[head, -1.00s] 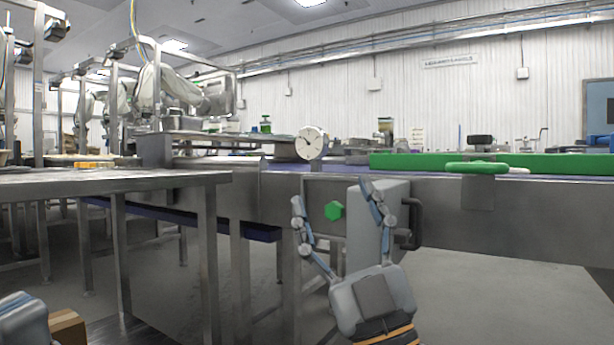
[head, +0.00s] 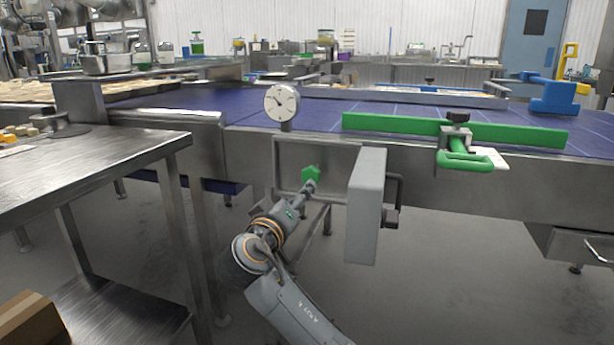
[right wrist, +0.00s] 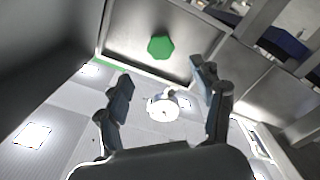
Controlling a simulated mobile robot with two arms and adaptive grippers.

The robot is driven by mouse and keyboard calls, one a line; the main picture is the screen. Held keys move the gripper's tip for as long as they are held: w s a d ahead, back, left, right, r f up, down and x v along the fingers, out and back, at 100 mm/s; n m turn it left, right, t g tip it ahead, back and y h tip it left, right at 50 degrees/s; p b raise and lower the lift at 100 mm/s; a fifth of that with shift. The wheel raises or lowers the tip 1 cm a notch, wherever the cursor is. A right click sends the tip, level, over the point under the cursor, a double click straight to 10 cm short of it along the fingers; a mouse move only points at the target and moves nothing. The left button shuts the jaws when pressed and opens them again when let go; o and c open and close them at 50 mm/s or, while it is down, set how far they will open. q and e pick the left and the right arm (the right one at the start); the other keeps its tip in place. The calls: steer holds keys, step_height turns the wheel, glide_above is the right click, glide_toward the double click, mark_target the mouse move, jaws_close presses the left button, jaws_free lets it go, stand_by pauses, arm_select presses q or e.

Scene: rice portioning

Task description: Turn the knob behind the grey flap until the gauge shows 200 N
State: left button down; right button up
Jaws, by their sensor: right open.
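The green knob (head: 310,175) sits in a recessed steel panel under the conveyor's edge. The grey flap (head: 366,205) stands swung open to the right of it. The round white gauge (head: 282,103) is above the knob; its dial is too small to read in newtons. My right gripper (head: 303,190) reaches up from below, close to the knob. In the right wrist view the fingers of my right gripper (right wrist: 163,76) are spread, and the knob (right wrist: 161,48) shows beyond the gap between them, not gripped. My left gripper is out of view.
The blue conveyor belt (head: 310,118) runs above the panel. A green bar with a clamp handle (head: 465,160) is at its right. The floor in front is open.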

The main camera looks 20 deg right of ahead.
mark_target(310, 178)
steer(key=b+x, duration=0.2)
steer(key=x, duration=0.9)
steer(key=shift+b, duration=0.4)
steer(key=c, duration=1.2)
